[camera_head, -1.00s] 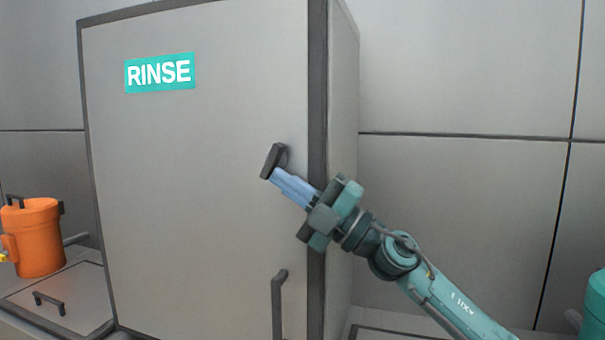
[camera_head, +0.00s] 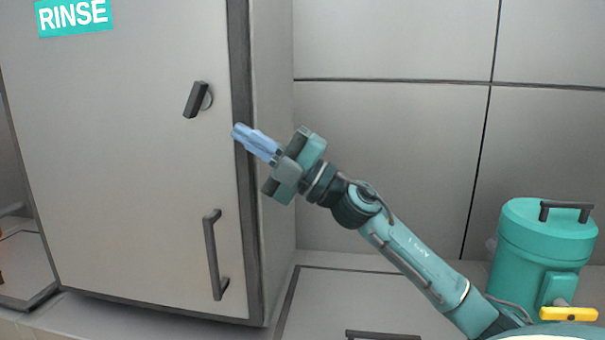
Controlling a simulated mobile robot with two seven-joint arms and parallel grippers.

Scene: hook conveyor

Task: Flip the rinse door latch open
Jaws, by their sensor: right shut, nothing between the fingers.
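The rinse door (camera_head: 130,160) is a large grey panel with a teal RINSE label (camera_head: 73,16) at its upper left, and it looks closed. Its latch (camera_head: 196,100) is a short dark lever on a round pivot near the door's right edge, tilted slightly off vertical. My right gripper (camera_head: 236,130) has pale blue fingers, shut and empty. It is right of and a little below the latch, apart from it, in front of the dark door frame edge. My left gripper is not in view.
A dark vertical door handle (camera_head: 214,256) is below the latch. A teal canister (camera_head: 545,245) with a yellow valve handle (camera_head: 568,314) stands at the right. The wall (camera_head: 390,160) between cabinet and canister is bare.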

